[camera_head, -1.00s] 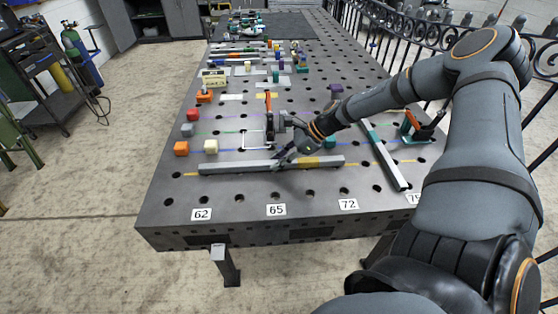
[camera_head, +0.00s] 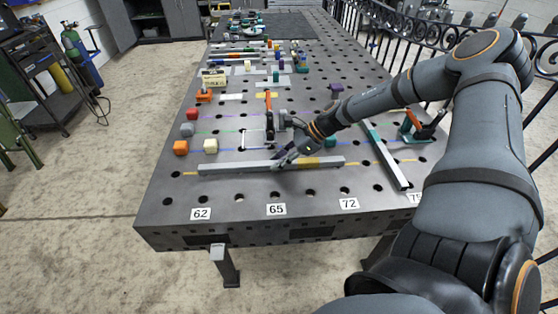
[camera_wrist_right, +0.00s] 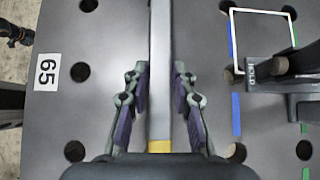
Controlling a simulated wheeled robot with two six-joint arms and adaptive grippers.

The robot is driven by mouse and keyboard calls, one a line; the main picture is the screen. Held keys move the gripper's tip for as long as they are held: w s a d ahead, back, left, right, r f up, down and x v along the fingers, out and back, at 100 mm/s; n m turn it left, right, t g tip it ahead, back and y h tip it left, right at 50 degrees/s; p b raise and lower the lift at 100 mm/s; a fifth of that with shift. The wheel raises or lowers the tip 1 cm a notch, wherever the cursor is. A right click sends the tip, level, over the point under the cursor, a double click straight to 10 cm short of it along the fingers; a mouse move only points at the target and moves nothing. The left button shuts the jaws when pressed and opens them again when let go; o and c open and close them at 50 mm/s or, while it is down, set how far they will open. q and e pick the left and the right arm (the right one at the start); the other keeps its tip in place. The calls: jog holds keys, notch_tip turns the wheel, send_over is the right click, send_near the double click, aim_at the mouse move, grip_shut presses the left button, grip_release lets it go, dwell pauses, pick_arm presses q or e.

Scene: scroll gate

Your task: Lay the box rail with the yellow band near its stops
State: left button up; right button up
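The box rail with the yellow band (camera_head: 235,166) is a long grey bar lying across the near part of the table, above the labels. Its yellow band (camera_head: 310,162) is right of its middle. My right gripper (camera_head: 283,162) reaches down to the rail just left of the band. In the right wrist view its fingers (camera_wrist_right: 162,80) stand close on both sides of the rail (camera_wrist_right: 160,35), with the band (camera_wrist_right: 159,146) near the palm. I cannot tell surely which parts are the stops. My left gripper is not in view.
A second grey rail (camera_head: 387,158) lies at the right, beside a clamp with an orange handle (camera_head: 408,122). Another upright clamp (camera_head: 268,110) stands behind my gripper. Orange (camera_head: 181,148), grey (camera_head: 187,129), red (camera_head: 193,114) and cream (camera_head: 210,146) blocks stand at the left. The table front (camera_head: 240,208) is clear.

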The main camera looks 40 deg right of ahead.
jog(key=o, duration=0.4)
notch_tip(320, 180, up, 10)
dwell(0.5)
dwell(0.6)
